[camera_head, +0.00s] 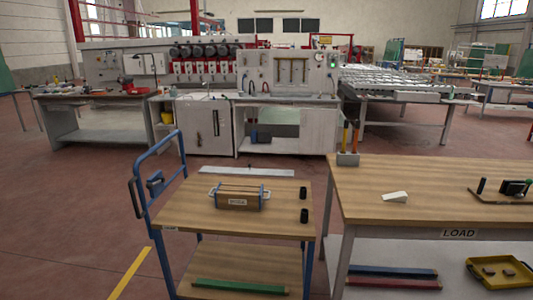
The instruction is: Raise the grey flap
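A flat pale grey panel (246,171) lies low along the far edge of the wooden-topped trolley (185,212). It looks like the grey flap, but I cannot tell for certain or see how it is hinged. A wooden block with metal handles and a label (238,198) sits on the trolley top, nearer than the panel and apart from it. Neither of my grippers is in view.
Two black cylinders (304,191) stand at the trolley's right side. A blue push handle (139,190) rises at its left. The LOAD bench (430,212) is to the right, holding a white wedge (395,197). A long edging machine (200,68) stands behind; red floor lies between.

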